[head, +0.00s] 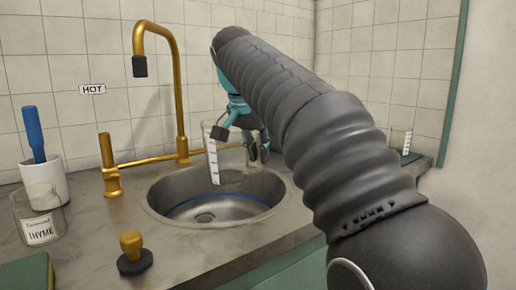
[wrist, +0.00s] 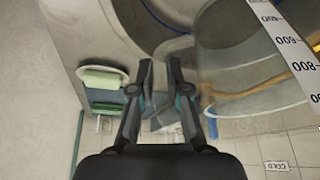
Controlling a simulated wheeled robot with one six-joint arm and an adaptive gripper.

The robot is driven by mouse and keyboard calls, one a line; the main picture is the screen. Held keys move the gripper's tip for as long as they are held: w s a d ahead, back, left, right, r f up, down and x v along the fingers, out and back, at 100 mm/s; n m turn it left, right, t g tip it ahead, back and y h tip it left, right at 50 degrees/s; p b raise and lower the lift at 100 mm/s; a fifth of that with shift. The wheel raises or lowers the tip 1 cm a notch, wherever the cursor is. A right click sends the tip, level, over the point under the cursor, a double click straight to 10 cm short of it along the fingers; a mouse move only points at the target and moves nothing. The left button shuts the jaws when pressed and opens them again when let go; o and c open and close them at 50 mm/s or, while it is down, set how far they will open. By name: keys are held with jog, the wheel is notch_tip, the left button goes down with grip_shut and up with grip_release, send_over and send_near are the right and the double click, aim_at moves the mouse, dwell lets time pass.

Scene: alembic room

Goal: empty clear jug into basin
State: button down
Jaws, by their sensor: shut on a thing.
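The clear jug (head: 213,165) with a white scale strip is held over the back of the steel basin (head: 165,195), close to upright with a slight lean. My gripper (head: 250,140) is at the jug's right side and shut on it, partly hidden by my arm. In the wrist view the jug (wrist: 250,70) fills the upper right, and my gripper's fingertips (wrist: 161,75) are just left of its wall. The exact grip point is unclear. The basin's rim and bowl (wrist: 150,25) show at the top. I cannot tell how much the jug holds.
A brass tap (head: 180,90) arches behind the basin, left of the jug. A brass handle (head: 109,165), thyme jar (head: 40,222), white pot (head: 45,180) and wooden-knobbed stopper (head: 133,255) stand left. A small beaker (head: 400,140) stands right. A green block in a dish (wrist: 100,80) is near my gripper.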

jog(key=shift+w, duration=0.35)
jog(key=shift+d+f, duration=0.1)
jog(key=d+h, duration=0.1)
jog(key=w+d+t+h+b, duration=0.1)
jog(key=h, duration=0.1)
jog(key=shift+d+t, duration=0.3)
dwell(0.4)
jog(key=shift+w+d+r+n+t+h, duration=0.15)
jog(key=shift+w+d+r+t+h, duration=0.1)
jog(key=shift+r+h, duration=0.3)
jog(key=shift+w+d+r+n+t+h, duration=0.1)
jog(key=shift+d+r+n+t+h, duration=0.1)
jog(key=shift+r+h, duration=0.3)
jog(key=shift+w+d+r+n+t+h, duration=0.15)
jog(key=shift+w+d+r+t+h, duration=0.2)
jog(key=shift+h, duration=0.3)
jog(key=shift+s+a+r, duration=0.1)
jog(key=shift+s, duration=0.05)
